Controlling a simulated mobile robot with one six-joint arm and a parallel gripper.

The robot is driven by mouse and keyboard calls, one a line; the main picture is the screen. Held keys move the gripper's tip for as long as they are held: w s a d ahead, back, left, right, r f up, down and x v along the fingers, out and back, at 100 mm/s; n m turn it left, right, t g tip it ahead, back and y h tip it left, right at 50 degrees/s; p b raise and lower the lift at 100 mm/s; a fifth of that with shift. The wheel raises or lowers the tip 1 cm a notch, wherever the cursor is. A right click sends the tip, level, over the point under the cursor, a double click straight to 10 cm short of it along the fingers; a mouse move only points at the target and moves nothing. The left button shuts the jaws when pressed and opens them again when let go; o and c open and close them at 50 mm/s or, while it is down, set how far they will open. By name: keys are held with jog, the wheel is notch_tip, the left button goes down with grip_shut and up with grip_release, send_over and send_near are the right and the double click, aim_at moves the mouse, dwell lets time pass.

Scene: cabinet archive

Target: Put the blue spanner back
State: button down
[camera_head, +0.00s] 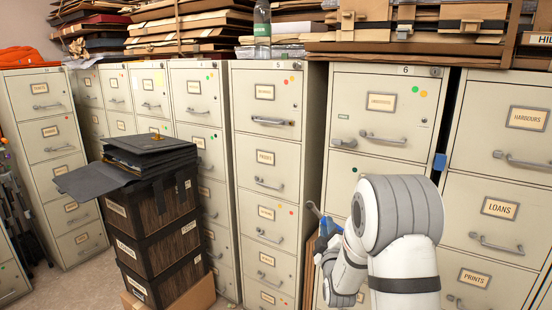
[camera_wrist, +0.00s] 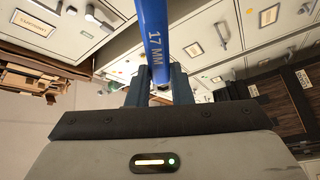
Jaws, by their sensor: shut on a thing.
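The blue spanner (camera_wrist: 155,45) is marked "17 MM". In the wrist view it runs up and out of the top of the picture from between the two fingers of my gripper (camera_wrist: 160,85), which is shut on it. In the head view the spanner (camera_head: 323,226) shows small, with its grey metal end up and to the left, in front of the cabinets. My gripper (camera_head: 327,243) is partly hidden there behind my white arm. The spanner's other end is hidden. I cannot tell whether the spanner touches a cabinet.
A row of cream filing cabinets (camera_head: 266,180) with protruding handles stands ahead. Stacked dark boxes (camera_head: 160,240) with black folders on top stand at the left. A small blue piece (camera_head: 440,161) is at a cabinet edge. Folders and a bottle (camera_head: 262,28) lie or stand on top.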

jog(key=s+f+m+h, duration=0.3)
jog(key=s+f+h, duration=0.3)
jog(key=s+f, duration=0.2)
jog(key=shift+s+g, duration=0.4)
jog(key=shift+s, duration=0.4)
jog(key=shift+r, duration=0.1)
